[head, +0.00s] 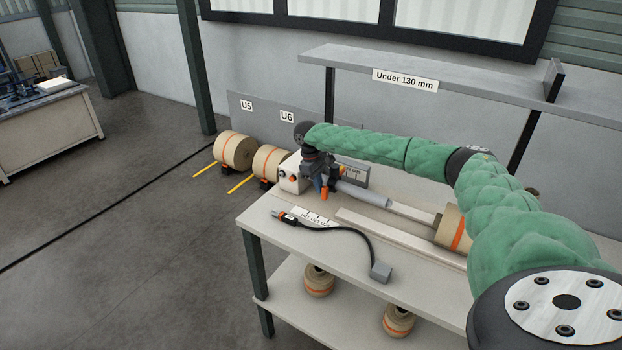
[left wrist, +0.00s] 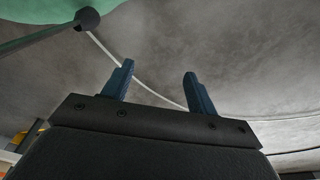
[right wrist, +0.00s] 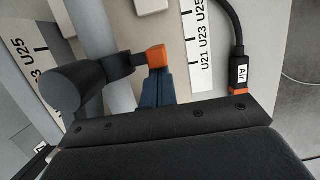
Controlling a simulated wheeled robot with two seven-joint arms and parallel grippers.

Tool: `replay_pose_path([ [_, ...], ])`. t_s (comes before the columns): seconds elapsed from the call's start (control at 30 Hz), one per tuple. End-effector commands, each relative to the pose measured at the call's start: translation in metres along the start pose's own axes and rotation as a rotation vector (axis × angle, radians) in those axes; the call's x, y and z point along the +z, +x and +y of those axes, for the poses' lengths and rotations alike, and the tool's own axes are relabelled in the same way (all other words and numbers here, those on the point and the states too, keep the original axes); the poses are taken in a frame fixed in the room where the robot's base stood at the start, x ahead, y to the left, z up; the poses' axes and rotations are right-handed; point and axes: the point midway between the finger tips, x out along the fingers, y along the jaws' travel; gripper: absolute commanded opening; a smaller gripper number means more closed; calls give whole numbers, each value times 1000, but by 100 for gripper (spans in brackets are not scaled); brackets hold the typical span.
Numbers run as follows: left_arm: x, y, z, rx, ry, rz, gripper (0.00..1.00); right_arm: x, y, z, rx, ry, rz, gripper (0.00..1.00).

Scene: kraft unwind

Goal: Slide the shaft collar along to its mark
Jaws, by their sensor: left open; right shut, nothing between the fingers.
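The shaft collar (right wrist: 75,88) shows in the right wrist view as a dark round body with a short arm ending in an orange tip (right wrist: 156,57). It is by the pale shaft (right wrist: 117,85); how it sits around the shaft is partly hidden. My right gripper (right wrist: 157,77) is shut and empty, its blue fingers close beside the orange tip; I cannot tell if they touch. In the head view my right gripper (head: 320,184) is at the left end of the grey shaft (head: 364,195). My left gripper (left wrist: 158,78) is open and empty over bare floor.
A scale (right wrist: 205,35) marked U21, U23, U25 lies beside the shaft. A black air hose (head: 350,231) crosses the bench front (head: 262,222). A brown roll (head: 452,228) is on the shaft's right. A shelf (head: 440,85) hangs above; more rolls (head: 236,150) stand left.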

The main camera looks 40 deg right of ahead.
Motion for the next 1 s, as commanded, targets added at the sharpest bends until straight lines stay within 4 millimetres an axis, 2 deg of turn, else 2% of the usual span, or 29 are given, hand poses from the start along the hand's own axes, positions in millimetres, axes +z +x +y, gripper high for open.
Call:
replay_pose_path([
  [0.2,20,17,-9,-10,9,13,58,26,4,0,0,1,-3,0],
  [0.4,32,28,-14,-15,14,24,58,38,8,0,1,0,-1,0],
  [0.83,34,30,-15,-16,15,27,58,39,9,0,1,0,0,0],
  [1.0,37,26,-15,-16,14,25,58,40,3,0,1,0,0,0],
])
